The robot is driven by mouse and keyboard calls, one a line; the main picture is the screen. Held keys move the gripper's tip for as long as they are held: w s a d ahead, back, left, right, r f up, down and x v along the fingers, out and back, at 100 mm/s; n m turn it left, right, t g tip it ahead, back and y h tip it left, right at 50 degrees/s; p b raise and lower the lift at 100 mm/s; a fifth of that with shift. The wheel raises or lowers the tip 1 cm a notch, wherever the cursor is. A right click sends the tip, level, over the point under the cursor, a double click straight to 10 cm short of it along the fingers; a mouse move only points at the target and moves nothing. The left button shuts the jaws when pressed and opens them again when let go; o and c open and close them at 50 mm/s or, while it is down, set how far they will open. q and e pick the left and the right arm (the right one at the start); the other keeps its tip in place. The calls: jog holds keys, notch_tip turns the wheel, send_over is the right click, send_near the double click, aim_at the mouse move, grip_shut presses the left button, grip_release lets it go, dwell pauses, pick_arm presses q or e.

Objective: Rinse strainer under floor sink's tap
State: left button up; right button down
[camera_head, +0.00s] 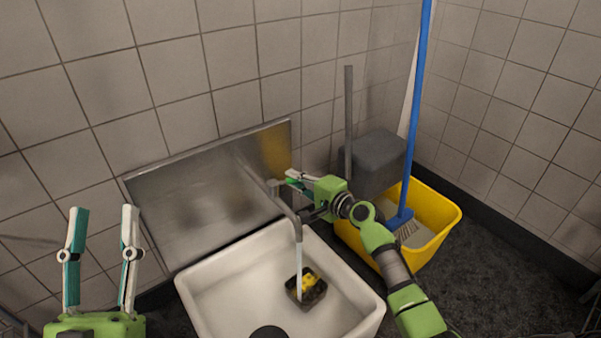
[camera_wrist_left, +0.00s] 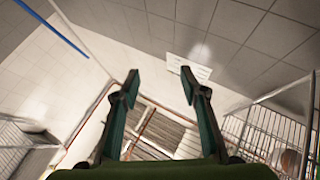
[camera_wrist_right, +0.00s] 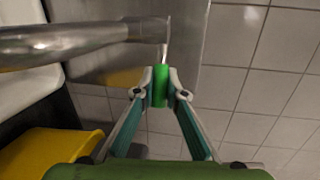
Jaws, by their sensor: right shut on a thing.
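The white floor sink (camera_head: 215,283) stands against a metal splash plate. A small dark square piece, apparently the strainer (camera_head: 293,291), lies in its basin with yellow bits on it. The metal tap (camera_head: 288,207) arches over the basin, and a thin pale stream (camera_head: 299,262) seems to fall from its spout onto the strainer. My left gripper (camera_head: 100,215) is raised at the left, open and empty.
A yellow mop bucket (camera_head: 436,243) with a blue-handled mop (camera_head: 415,100) stands right of the sink, close to my right arm. The metal splash plate (camera_head: 200,205) and tiled walls close off the back.

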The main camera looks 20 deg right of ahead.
jog(key=shift+s+m+h+p, duration=0.2)
jog(key=shift+m+h+p, duration=0.1)
jog(key=shift+h+p, duration=0.45)
jog(key=shift+s+m+p, duration=0.15)
jog(key=shift+m+p, duration=0.15)
jog(key=shift+p, duration=0.5)
pick_arm(q)
notch_tip(320, 180, down, 17)
jog(key=w+a+g+y, duration=0.1)
jog(key=w+g+y, duration=0.1)
jog(key=g, duration=0.7)
jog(key=shift+w+a+y, duration=0.2)
jog(key=shift+a+y, duration=0.05)
jog(key=shift+y, duration=0.25)
jog(key=shift+r, duration=0.1)
pick_arm(e)
jog(key=c, duration=2)
grip_release()
jog(key=v, duration=1.2)
jog(key=shift+s+f, duration=0.1)
jog(key=shift+f, duration=0.1)
